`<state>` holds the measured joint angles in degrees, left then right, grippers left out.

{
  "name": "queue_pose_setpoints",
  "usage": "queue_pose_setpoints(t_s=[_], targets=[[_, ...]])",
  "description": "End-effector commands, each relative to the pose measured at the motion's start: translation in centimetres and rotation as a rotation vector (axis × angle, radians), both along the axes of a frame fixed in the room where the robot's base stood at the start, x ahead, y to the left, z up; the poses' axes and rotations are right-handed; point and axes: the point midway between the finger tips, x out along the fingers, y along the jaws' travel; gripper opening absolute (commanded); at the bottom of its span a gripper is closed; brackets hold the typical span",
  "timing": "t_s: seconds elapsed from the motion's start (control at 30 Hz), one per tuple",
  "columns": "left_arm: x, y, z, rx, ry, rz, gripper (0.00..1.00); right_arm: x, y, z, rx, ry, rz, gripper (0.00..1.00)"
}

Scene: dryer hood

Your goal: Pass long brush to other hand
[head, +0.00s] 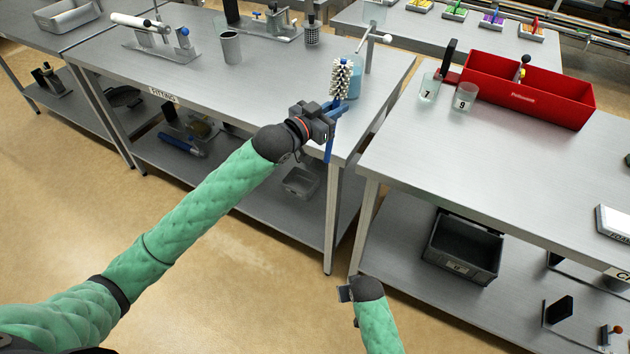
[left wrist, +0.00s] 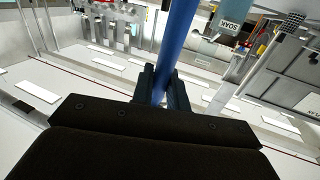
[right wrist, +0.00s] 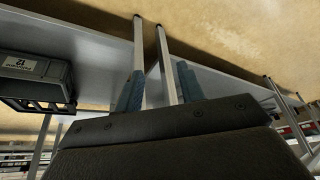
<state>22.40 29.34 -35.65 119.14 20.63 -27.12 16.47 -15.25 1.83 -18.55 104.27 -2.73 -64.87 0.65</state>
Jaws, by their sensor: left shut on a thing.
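The long brush has a white bristle head (head: 341,77) and a blue handle (head: 329,148). My left gripper (head: 332,110) is shut on the handle just below the bristles and holds the brush upright, bristles up, by the front corner of the left table. The left wrist view shows the blue handle (left wrist: 177,40) between the fingers (left wrist: 162,90). My right gripper (head: 345,292) is low at the bottom middle, below and apart from the brush. In the right wrist view its fingers (right wrist: 159,90) are spread and nothing is between them.
The left steel table (head: 275,85) carries a grey cup (head: 230,47) and a blue-filled beaker (head: 356,78) behind the brush. The right table (head: 440,160) holds a red bin (head: 525,95) and two numbered glasses. A dark crate (head: 462,248) stands on its shelf. A gap separates the tables.

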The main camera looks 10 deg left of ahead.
Motion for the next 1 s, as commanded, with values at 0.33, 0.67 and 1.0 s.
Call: queue_pose_setpoints(t_s=[0.33, 0.67, 1.0], targets=[[0.0, 0.0, 0.0, -0.001, -0.001, 0.0, 0.0, 9.0, 7.6, 12.3, -0.139, -0.322, 0.067, 0.38], [0.0, 0.0, 0.0, -0.001, -0.001, 0.0, 0.0, 12.2, 12.6, 25.2, -0.208, -0.692, -0.059, 0.38], [0.0, 0.0, 0.0, -0.001, -0.001, 0.0, 0.0, 11.2, 13.4, 34.7, -0.123, -1.047, -0.286, 0.38]])
